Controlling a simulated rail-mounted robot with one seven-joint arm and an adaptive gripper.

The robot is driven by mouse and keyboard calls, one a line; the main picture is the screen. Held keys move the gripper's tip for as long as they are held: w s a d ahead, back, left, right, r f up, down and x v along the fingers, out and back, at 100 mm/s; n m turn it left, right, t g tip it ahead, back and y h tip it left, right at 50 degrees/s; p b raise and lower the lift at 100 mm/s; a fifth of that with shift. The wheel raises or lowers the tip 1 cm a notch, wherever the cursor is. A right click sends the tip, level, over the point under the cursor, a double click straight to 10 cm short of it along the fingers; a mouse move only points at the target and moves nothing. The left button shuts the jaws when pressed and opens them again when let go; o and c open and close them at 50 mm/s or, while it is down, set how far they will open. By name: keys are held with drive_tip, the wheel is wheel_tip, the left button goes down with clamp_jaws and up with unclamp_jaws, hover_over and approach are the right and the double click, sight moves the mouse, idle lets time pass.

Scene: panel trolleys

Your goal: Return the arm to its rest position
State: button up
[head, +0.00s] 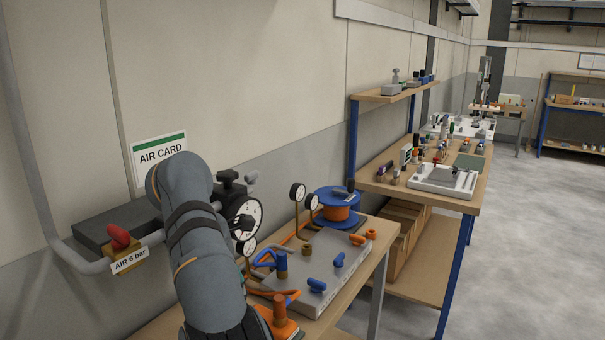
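My grey arm (200,250) rises in the left middle of the head view, with dark bands around it. It bends at the top near the wall, and its lower end runs out of the bottom edge. It covers part of the near bench.
A near bench (367,270) bears a grey panel (315,262) with blue knobs, gauges (298,192) and a blue-orange reel (337,208). A red-handled valve (120,238) and pipe are on the wall at left. A farther bench (475,205) holds tools. The floor at right (540,250) is clear.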

drive_tip(key=shift+d+r+n+y+p, duration=0.1)
drive_tip(key=shift+r+n+y+p, duration=0.45)
drive_tip(key=shift+n+p, duration=0.65)
drive_tip(key=n+p, duration=0.1)
drive_tip(key=p, duration=0.2)
drive_tip(key=shift+p, duration=0.6)
drive_tip(key=shift+f+n+p, duration=0.2)
drive_tip(key=shift+n+p, duration=0.1)
drive_tip(key=shift+w+f+b, duration=0.1)
drive_tip(key=shift+f+b, duration=0.2)
drive_tip(key=shift+b, duration=0.95)
drive_tip(key=shift+m+b, duration=0.7)
drive_tip(key=shift+b, duration=0.3)
